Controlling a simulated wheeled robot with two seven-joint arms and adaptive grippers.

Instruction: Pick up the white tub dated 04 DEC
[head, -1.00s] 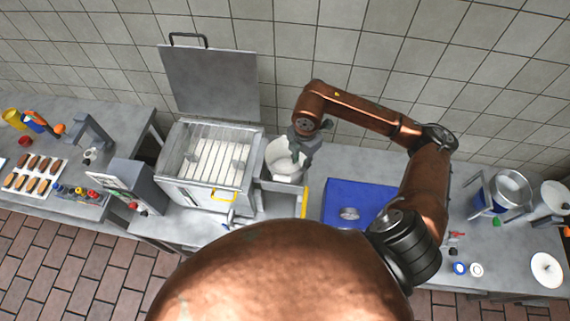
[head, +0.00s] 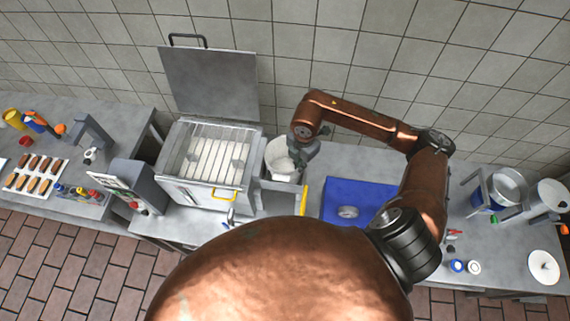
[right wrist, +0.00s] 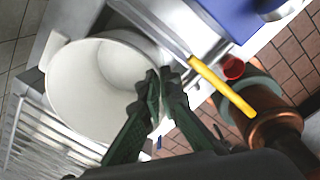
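A large white tub (head: 278,159) stands just right of the open steel machine, with its mouth up. In the right wrist view the white tub (right wrist: 85,88) fills the left half and looks empty. No date shows on the sides I can see. My right gripper (head: 298,154) is at the tub's right rim. In the right wrist view the dark green fingers of my right gripper (right wrist: 162,78) come close together at this rim, one over the inside and one outside, and seem closed on the wall. The contact is partly hidden. My left gripper is out of view.
The steel machine (head: 186,190) with its raised lid (head: 210,82) stands left of the tub. A yellow handle (head: 302,196) is close by on the right. The tiled wall is behind.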

